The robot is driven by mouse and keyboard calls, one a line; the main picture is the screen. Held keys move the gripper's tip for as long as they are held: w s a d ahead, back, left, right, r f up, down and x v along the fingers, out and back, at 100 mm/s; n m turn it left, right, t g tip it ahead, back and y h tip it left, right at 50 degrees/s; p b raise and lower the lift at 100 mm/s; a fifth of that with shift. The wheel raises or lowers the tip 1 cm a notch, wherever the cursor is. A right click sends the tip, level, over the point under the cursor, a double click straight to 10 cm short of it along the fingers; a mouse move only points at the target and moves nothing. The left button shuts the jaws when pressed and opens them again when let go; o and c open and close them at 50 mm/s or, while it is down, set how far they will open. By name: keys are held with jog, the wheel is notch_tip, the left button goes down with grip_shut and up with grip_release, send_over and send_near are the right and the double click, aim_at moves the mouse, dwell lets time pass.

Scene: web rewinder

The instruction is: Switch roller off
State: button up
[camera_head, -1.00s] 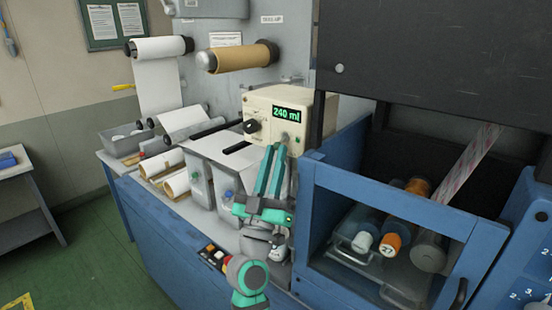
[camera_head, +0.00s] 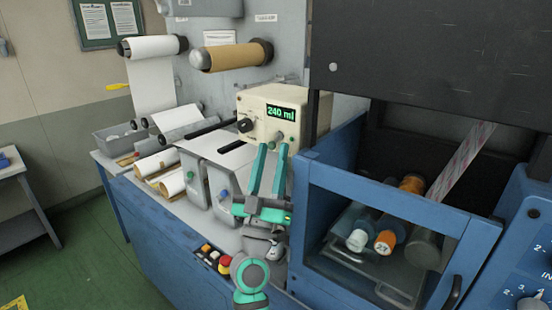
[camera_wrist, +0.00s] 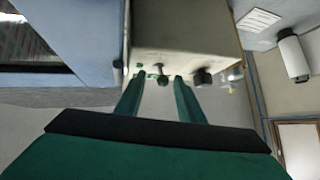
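The cream control box (camera_head: 290,100) stands on the bench with a green display reading 240 ml. Its front has a black knob (camera_head: 245,125) and a small toggle-like switch (camera_head: 277,138). In the wrist view the box appears upside down, with the switch (camera_wrist: 162,76) and the knob (camera_wrist: 203,77). My gripper (camera_head: 272,146) is open and empty just in front of the box. In the wrist view its fingertips (camera_wrist: 159,80) lie on either side of the switch; I cannot tell whether they touch it. The task's roller control is not labelled legibly here.
A blue-framed window (camera_head: 388,205) at right encloses several rollers. A button panel (camera_head: 215,258) with red and yellow buttons is at the bench front.

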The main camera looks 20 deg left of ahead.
jog(key=shift+s+a, duration=0.1)
jog(key=shift+a, duration=0.15)
jog(key=shift+s, duration=0.1)
jog(key=v, duration=1)
jog(key=shift+s+f, duration=0.25)
jog(key=shift+f, duration=0.05)
